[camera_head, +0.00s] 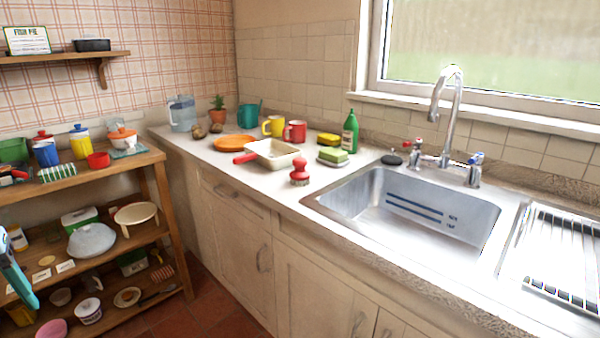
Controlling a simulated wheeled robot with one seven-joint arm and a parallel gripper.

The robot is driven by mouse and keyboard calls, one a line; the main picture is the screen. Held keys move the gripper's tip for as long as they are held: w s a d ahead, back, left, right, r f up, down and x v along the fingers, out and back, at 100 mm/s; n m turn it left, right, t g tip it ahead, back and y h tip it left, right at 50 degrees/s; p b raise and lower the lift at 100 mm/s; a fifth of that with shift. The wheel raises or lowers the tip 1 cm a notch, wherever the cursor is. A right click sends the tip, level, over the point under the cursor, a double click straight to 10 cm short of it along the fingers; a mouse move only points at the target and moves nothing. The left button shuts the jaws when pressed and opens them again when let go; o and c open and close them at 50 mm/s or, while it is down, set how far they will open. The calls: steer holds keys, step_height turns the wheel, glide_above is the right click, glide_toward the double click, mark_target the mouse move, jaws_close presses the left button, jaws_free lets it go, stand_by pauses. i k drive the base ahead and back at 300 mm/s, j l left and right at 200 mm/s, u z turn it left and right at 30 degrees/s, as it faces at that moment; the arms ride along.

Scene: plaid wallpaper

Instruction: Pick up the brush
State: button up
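A small red brush (299,173) with a rounded knob handle stands upright on the white counter (240,182), left of the sink. It sits in front of the white pan and near the counter's front edge. Nothing covers it. A teal piece that looks like part of my gripper (14,272) shows at the far left edge, in front of the wooden shelves and well away from the brush. Most of it is cut off by the frame, so I cannot tell whether it is open or shut.
A white pan (271,153) with a red handle lies behind the brush. A green sponge (333,155) and green bottle (350,132) stand to its right. The metal sink (335,197) is close on the right. Bare counter lies left of the brush.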

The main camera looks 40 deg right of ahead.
mark_target(299, 175)
steer(key=z, duration=1.45)
